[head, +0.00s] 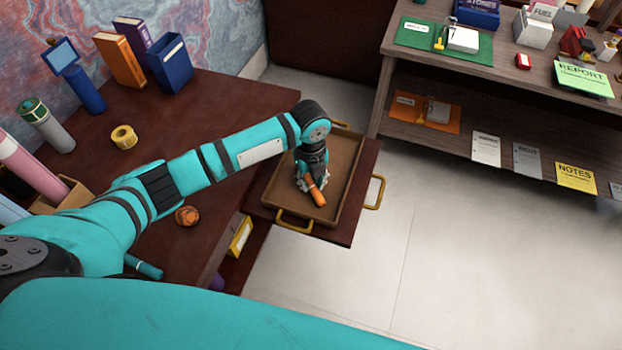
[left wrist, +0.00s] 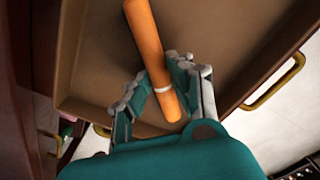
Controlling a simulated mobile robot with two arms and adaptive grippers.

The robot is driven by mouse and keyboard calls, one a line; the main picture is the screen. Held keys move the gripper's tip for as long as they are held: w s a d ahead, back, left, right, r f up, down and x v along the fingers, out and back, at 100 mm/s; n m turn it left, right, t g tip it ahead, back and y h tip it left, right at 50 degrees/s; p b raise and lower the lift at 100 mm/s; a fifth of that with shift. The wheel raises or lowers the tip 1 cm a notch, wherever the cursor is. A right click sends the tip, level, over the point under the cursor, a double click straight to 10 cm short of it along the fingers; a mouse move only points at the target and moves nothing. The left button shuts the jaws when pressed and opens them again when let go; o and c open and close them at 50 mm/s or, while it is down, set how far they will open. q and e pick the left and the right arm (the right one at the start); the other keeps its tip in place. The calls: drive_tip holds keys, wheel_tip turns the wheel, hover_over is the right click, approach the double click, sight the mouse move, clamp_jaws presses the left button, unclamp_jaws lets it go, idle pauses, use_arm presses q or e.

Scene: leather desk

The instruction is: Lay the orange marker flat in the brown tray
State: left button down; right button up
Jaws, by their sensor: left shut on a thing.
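The orange marker (head: 317,196) is held in my left gripper (head: 312,182), which points down over the brown tray (head: 347,165). In the left wrist view the marker (left wrist: 146,40) slants between the two fingers (left wrist: 163,92), which are shut on it. The tray floor (left wrist: 90,60) lies behind the marker. The marker is inside the tray's outline; whether it touches the floor I cannot tell. Part of the tray is hidden by my arm. My right gripper is not in view.
The tray has brass-coloured handles (head: 295,222) and sits on a dark wooden surface by the desk (head: 215,100). A tape roll (head: 124,137), an orange round object (head: 187,215) and several books stand on the desk. A shelf unit (head: 450,145) stands at the right.

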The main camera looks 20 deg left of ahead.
sight(311, 183)
use_arm(q)
drive_tip(key=shift+f, duration=0.2)
drive_tip(key=c, duration=1.2)
unclamp_jaws()
wheel_tip(311, 183, up, 12)
drive_tip(key=shift+r, duration=0.25)
